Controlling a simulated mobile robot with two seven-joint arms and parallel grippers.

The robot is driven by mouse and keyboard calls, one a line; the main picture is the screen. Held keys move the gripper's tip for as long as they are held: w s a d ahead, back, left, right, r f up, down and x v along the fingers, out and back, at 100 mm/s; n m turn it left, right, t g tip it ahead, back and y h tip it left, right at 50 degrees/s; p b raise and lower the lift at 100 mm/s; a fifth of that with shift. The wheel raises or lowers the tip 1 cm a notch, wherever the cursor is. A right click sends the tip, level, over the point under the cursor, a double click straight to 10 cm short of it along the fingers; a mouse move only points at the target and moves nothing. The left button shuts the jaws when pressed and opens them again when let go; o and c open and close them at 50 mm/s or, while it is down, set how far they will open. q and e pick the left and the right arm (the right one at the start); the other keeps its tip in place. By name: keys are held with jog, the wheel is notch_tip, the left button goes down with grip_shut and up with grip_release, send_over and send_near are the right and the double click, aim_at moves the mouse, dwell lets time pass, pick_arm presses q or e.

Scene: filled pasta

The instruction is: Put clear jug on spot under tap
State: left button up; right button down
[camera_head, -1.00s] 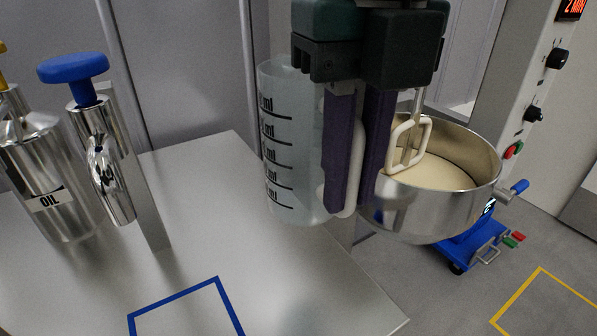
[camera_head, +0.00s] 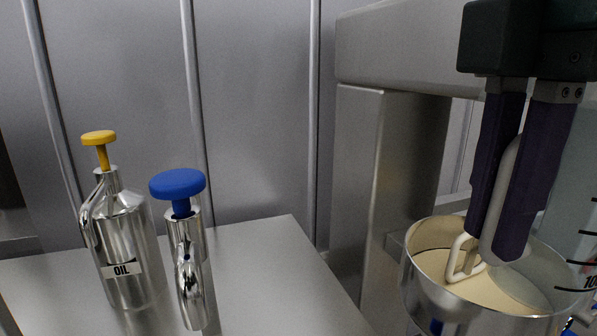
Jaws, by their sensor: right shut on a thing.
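The clear jug (camera_head: 580,207), with black measuring marks, is at the right edge of the head view and partly cut off. My right gripper (camera_head: 494,243) points down with its two purple fingers shut on the jug's pale handle (camera_head: 507,198). The jug is held up beside and partly in front of a metal mixing bowl. A chrome tap-like fixture with a blue knob (camera_head: 178,183) stands over the metal table at the left. The spot under it is out of the picture. My left gripper is not in view.
A chrome oil container (camera_head: 122,235) with a yellow knob stands left of the blue knob. The metal table (camera_head: 262,265) is bare to the right of these. The mixing bowl (camera_head: 422,285) with pale contents is at the lower right, by a grey column (camera_head: 358,180).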

jog(key=d+r+m, duration=0.1)
jog(key=m, duration=0.4)
jog(key=d+r+m, duration=0.1)
jog(key=m, duration=0.4)
jog(key=s+d+m+p, duration=0.1)
jog(key=m, duration=0.4)
jog(key=shift+r, duration=0.4)
jog(key=m, duration=0.3)
jog(key=shift+s+d+r+m, duration=0.1)
jog(key=shift+d+r+m, duration=0.15)
jog(key=shift+d+m, duration=0.1)
jog(key=shift+s+d+r+m+p, duration=0.15)
jog(key=shift+r+m+p, duration=0.3)
jog(key=shift+m, duration=0.3)
notch_tip(320, 180, up, 35)
jog(key=p, duration=3.8)
send_over(594, 154)
jog(key=s+a, duration=0.1)
jog(key=s, duration=0.5)
jog(key=shift+s+r, duration=0.1)
jog(key=shift+s, duration=0.05)
jog(key=shift+s, duration=0.1)
jog(key=shift+f+b, duration=0.2)
jog(key=shift+b, duration=0.15)
